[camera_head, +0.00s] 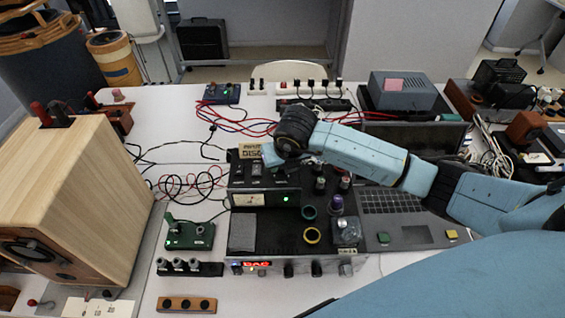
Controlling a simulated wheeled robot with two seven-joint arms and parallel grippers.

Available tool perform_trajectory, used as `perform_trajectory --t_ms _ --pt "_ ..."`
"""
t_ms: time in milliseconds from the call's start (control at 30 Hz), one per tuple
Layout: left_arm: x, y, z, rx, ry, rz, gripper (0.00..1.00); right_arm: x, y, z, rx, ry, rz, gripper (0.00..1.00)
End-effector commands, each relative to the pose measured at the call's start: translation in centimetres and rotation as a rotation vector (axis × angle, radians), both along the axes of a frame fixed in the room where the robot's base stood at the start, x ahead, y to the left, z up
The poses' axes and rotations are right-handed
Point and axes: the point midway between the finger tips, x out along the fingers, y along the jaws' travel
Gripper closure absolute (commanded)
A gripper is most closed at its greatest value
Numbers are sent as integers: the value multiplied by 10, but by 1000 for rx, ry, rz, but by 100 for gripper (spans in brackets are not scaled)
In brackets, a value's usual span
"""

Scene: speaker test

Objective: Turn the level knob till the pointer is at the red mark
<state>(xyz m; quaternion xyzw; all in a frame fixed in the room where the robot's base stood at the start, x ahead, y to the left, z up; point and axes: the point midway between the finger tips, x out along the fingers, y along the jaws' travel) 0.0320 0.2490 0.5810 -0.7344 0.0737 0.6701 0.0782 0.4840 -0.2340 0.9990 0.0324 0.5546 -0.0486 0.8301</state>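A black amplifier-like unit (275,240) stands on the white table, with a small black meter box (265,199) at its back left. The box has a pale meter window (248,200) and a lit green lamp. I cannot make out a pointer or a red mark. Several knobs show, including a purple-topped knob (336,204) and a silver knob (347,228); I cannot tell which is the level knob. My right arm reaches in from the right, and its gripper (270,157) is over the back of the meter box. Its fingers are too small and overlapped to read. My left gripper is out of view.
A wooden speaker (80,200) fills the left side. A green switch box (190,235) stands at front left. Bare table shows at back left.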

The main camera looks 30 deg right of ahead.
Motion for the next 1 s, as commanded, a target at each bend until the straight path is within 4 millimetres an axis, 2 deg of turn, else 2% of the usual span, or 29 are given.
perform_trajectory --t_ms 400,433,600,867,1000 --pt "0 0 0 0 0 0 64 0 0 1 0 -1 -8 98" --pt "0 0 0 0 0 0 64 0 0 1 0 -1 -8 74" --pt "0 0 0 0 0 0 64 0 0 1 1 0 -7 54" --pt "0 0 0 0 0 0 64 0 0 1 0 0 -7 54" --pt "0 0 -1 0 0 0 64 -3 0 9 0 -2 -6 54"
